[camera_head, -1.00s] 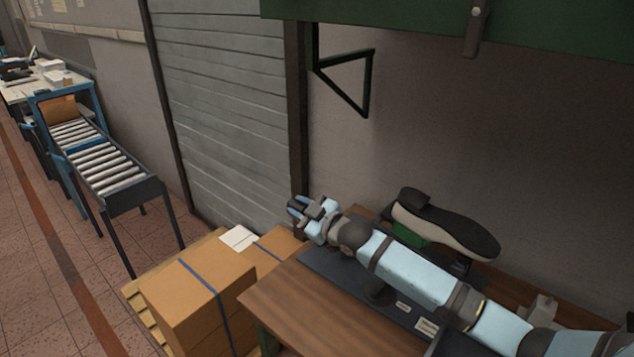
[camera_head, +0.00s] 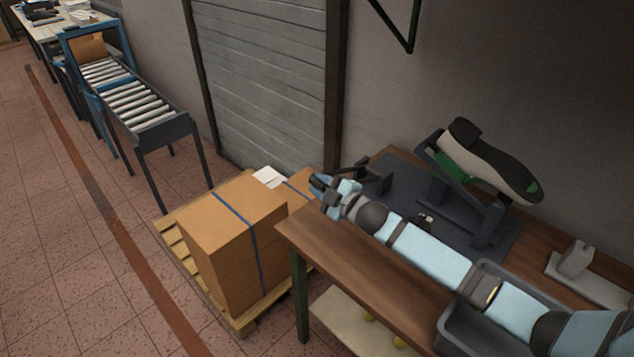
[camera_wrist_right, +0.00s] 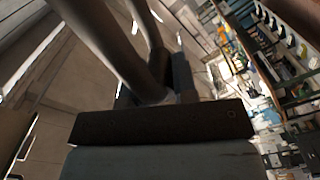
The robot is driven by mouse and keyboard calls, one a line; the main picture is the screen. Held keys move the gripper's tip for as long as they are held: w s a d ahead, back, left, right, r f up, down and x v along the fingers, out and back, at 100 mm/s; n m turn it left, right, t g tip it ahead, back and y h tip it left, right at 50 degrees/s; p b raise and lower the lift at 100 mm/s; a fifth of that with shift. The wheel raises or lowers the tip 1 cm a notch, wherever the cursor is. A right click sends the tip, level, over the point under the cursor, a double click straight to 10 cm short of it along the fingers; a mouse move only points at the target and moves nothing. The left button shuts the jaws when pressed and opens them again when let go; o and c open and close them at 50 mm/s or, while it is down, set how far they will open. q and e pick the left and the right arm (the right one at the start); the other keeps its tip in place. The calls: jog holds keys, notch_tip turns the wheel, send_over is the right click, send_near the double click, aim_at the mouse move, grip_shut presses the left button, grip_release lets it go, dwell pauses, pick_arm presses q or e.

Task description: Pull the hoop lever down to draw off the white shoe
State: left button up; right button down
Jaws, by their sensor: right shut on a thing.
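The white shoe (camera_head: 488,170) with its black sole facing up sits tilted on a green last on the dark stand at the back of the bench. Green shows at both ends of the shoe. My right gripper (camera_head: 321,188) is at the bench's left end, shut on the hoop lever. The dark bars of the hoop lever (camera_wrist_right: 108,48) run up from between the fingers of my right gripper (camera_wrist_right: 155,90) in the right wrist view. In the head view, my right gripper and arm hide much of the lever. My left gripper is out of view.
The wooden bench (camera_head: 360,270) carries a grey tray (camera_head: 450,325) and a pale block on a plate (camera_head: 590,275) at the right. Cardboard boxes (camera_head: 220,225) stand on a pallet left of the bench. A roller conveyor (camera_head: 135,105) stands farther back.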

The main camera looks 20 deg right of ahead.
jog(key=shift+s+a+f, duration=0.15)
jog(key=shift+f, duration=0.2)
jog(key=c, duration=0.9)
grip_release()
jog(key=shift+r, duration=0.1)
jog(key=shift+s, duration=0.2)
jog(key=p+v, duration=0.4)
jog(key=v, duration=0.9)
jog(key=shift+d+p, duration=0.25)
jog(key=shift+p, duration=0.05)
jog(key=shift+s, duration=0.1)
